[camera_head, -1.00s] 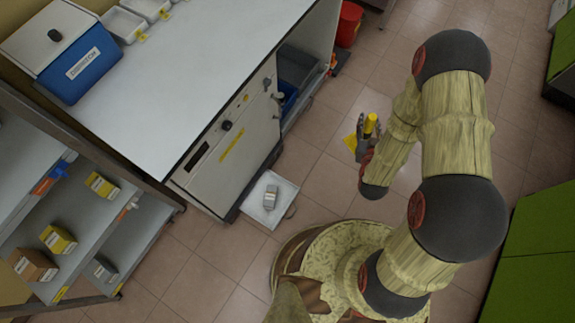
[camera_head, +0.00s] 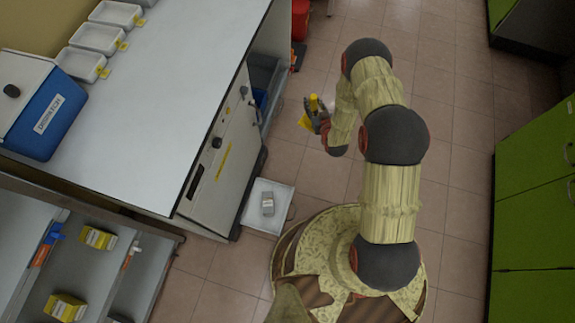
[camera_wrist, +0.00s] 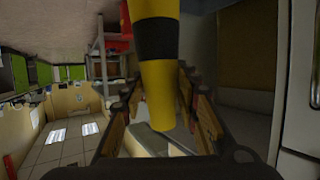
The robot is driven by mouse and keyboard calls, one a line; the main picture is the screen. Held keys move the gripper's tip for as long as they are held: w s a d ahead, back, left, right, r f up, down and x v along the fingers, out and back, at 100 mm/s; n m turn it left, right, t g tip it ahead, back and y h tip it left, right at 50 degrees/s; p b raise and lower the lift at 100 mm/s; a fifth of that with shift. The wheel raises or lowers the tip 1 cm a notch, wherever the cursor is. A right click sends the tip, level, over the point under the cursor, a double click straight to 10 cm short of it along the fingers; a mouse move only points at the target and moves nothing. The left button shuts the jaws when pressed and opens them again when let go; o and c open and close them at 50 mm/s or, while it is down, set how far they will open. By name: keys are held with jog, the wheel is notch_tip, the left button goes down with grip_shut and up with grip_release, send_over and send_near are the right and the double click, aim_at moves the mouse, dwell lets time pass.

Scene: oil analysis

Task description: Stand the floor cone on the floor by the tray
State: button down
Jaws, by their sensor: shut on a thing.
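The floor cone (camera_head: 314,105) is yellow and is held in my gripper (camera_head: 318,117), above the tiled floor. In the wrist view the yellow cone (camera_wrist: 157,85) with a black band runs down between the two fingers of my gripper (camera_wrist: 158,110), which are shut on it. The white tray (camera_head: 277,187) lies on the floor beside the bench cabinet, with a small grey item (camera_head: 267,204) in it. The cone is beyond the tray in the head view, apart from it. The cone's far side is hidden.
The white-topped bench (camera_head: 170,90) with its cabinet front stands to the left of the tray. A shelf with small boxes (camera_head: 98,238) is at lower left. Green cabinets (camera_head: 540,200) stand at the right. Tiled floor (camera_head: 450,130) is clear between.

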jog(key=shift+n+y, duration=0.7)
jog(key=shift+y, duration=0.1)
jog(key=w+f, duration=0.1)
jog(key=f, duration=0.3)
jog(key=w+f, duration=0.2)
jog(key=f, duration=0.3)
jog(key=w+f, duration=0.1)
jog(key=f, duration=0.4)
jog(key=shift+w+d+b, duration=0.15)
jog(key=shift+w+b, duration=0.05)
jog(key=shift+b, duration=0.1)
notch_tip(320, 180, down, 14)
jog(key=n+g+y, duration=0.1)
jog(key=y, duration=0.1)
jog(key=s+a+f+b, duration=0.7)
jog(key=a+f, duration=0.4)
jog(key=f, duration=0.2)
jog(key=shift+s+a+f, duration=0.15)
jog(key=shift+s+a, duration=0.1)
jog(key=shift+s, duration=0.6)
jog(key=c, duration=1.3)
grip_release()
jog(key=shift+n, duration=0.3)
jog(key=shift+c, duration=0.2)
jog(key=shift+s, duration=0.1)
